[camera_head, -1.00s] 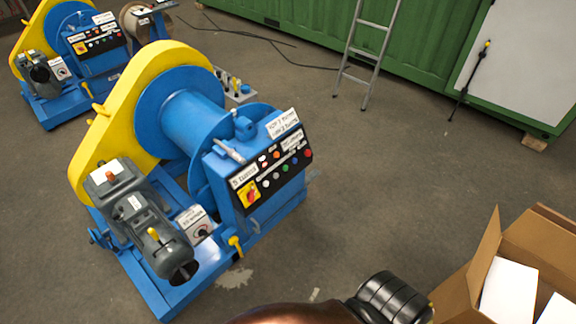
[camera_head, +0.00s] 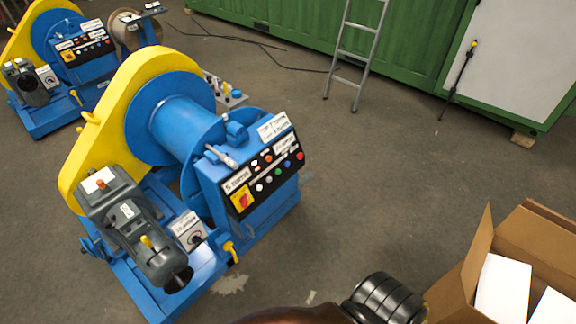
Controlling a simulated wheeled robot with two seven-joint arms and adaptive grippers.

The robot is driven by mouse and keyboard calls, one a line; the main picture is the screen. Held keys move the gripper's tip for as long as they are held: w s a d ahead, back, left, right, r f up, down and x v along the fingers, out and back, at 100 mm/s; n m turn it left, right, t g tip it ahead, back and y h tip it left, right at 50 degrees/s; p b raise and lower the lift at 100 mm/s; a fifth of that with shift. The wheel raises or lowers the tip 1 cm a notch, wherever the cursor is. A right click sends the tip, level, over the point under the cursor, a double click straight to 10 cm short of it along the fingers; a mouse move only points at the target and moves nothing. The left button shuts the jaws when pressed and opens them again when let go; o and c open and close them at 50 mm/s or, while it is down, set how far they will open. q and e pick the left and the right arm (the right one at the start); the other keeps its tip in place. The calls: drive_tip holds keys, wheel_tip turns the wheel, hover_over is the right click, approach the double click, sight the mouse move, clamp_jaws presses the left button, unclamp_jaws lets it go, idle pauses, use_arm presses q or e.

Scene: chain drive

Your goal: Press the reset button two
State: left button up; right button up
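A blue and yellow winch machine (camera_head: 170,130) stands left of centre in the head view. Its black control panel (camera_head: 262,178) faces right and forward. The panel carries several small coloured buttons, among them white, green, blue and red ones, a red-on-yellow switch (camera_head: 242,200) and white labels. I cannot read which button is the reset. A second similar machine (camera_head: 62,55) stands behind at the upper left, with its own panel (camera_head: 84,46). Neither gripper shows. A dark ribbed arm part of mine shows at the bottom edge, away from the panels.
An open cardboard box (camera_head: 530,255) with white contents stands at the lower right. A ladder (camera_head: 358,50) leans on a green container (camera_head: 300,30) at the back. A dark cable (camera_head: 270,55) lies on the floor. The floor right of the near machine is clear.

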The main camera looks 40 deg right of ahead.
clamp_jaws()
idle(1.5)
